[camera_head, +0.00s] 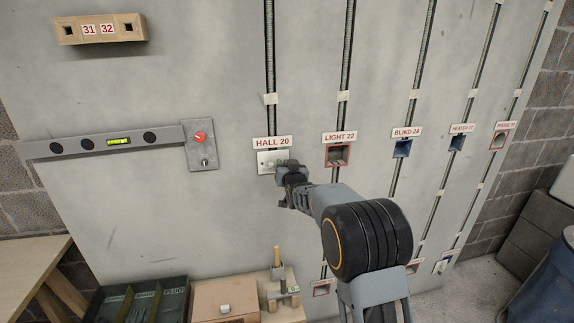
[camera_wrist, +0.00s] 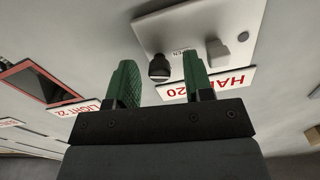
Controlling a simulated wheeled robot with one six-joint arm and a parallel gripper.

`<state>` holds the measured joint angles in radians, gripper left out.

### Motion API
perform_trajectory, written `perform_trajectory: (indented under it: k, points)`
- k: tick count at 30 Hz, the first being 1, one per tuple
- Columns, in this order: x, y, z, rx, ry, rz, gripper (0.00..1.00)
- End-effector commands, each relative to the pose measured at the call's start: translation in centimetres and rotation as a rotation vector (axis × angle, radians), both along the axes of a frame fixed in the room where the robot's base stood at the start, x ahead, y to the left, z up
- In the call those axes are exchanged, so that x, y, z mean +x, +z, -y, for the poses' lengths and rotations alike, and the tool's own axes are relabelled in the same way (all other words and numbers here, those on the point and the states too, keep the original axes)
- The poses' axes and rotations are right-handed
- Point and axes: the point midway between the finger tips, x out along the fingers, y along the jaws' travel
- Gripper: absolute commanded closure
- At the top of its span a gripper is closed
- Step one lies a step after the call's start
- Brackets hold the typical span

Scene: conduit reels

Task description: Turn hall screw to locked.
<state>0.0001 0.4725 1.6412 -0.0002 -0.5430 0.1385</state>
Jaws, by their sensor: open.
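The hall plate (camera_head: 265,158) is a pale cover on the wall under the HALL 20 label (camera_head: 271,142). It also fills the upper middle of the wrist view (camera_wrist: 170,28), where the picture is upside down. The hall screw (camera_wrist: 159,68) is a dark round head on a short stem, with partly covered lettering beside it that seems to read OPEN. My gripper (camera_head: 284,168) is at the right side of the plate. In the wrist view its green fingers (camera_wrist: 159,74) are apart, with the screw showing between them. I cannot tell whether they touch it.
The red-framed LIGHT 22 box (camera_head: 338,155) is right of the hall plate. A grey panel with a red knob (camera_head: 200,138) is on the left. A bench with a mallet (camera_head: 277,262) and a dark divided tray (camera_head: 140,300) stand below.

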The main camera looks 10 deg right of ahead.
Motion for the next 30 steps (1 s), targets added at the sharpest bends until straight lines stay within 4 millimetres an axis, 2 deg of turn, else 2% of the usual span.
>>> perform_trajectory:
  k: [11, 25, 30]
  points:
    - [0.27, 0.0, 0.0, 0.0, 0.0, 0.0, 0.54]
    - [0.26, 0.01, -0.01, 0.0, 0.0, 0.0, 0.99]
    - [0.26, -0.06, -0.02, 0.005, 0.0, 0.0, 1.0]
